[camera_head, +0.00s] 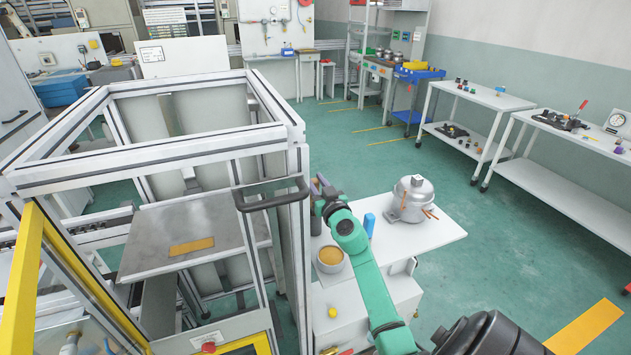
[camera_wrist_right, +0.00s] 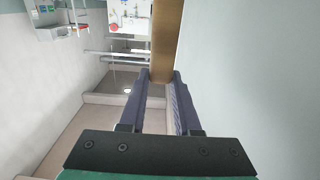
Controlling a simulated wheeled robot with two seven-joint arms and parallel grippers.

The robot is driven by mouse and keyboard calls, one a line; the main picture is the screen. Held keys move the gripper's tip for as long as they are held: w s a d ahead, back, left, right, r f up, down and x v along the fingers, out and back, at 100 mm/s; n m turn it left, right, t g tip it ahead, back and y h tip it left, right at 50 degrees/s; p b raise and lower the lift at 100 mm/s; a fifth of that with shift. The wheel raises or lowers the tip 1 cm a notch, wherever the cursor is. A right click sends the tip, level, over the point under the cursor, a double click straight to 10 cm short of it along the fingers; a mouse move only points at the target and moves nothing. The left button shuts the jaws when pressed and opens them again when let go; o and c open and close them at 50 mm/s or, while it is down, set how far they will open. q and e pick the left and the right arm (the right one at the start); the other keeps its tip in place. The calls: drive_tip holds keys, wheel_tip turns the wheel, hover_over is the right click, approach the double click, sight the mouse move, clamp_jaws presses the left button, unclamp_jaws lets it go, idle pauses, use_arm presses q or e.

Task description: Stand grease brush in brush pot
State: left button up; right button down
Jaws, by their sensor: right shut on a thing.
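My right gripper (camera_head: 320,190) is over the left edge of the white table, beside the machine frame. In the right wrist view its two fingertips (camera_wrist_right: 161,78) are shut on a flat brown handle (camera_wrist_right: 166,42), which looks like the grease brush; its far end is cut off by the picture edge. A light round pot with yellow-brown contents (camera_head: 330,260) stands on the table, below the gripper in the picture. A blue upright cylinder (camera_head: 369,223) stands right of the green arm. I cannot tell which is the brush pot. My left gripper is not in view.
A silver compressor (camera_head: 412,198) with copper-coloured stubs stands on the white table (camera_head: 440,236), right of the blue cylinder. The machine frame with a dark handle (camera_head: 272,200) rises close to the left of my right gripper. The table's right front is clear.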

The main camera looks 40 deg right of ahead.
drive_tip(key=shift+s+r, duration=0.1)
drive_tip(key=c, duration=0.5)
unclamp_jaws()
drive_tip(key=shift+c, duration=0.2)
drive_tip(key=v, duration=1.4)
drive_tip(key=shift+s, duration=0.25)
drive_tip(key=shift+a, duration=0.15)
